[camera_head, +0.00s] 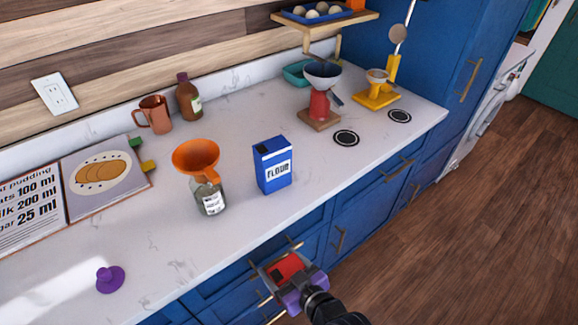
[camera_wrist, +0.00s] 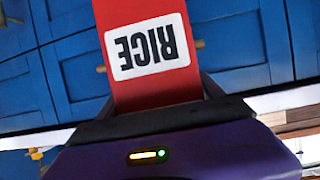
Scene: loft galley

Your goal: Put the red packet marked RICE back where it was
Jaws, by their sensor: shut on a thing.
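The red packet (camera_head: 286,268) is between the jaws of my gripper (camera_head: 291,276), in front of the blue drawers and beyond the counter's front edge. In the wrist view the red packet (camera_wrist: 146,82) fills the middle, its white RICE label upside down. My gripper (camera_wrist: 158,112) is shut on it. Where the packet stood before is not shown by these frames.
A blue FLOUR packet (camera_head: 272,166) stands on the counter (camera_head: 240,235). Left of it is a jar (camera_head: 209,197) with an orange funnel (camera_head: 196,157). Bare counter lies around the purple knobbed lid (camera_head: 110,279).

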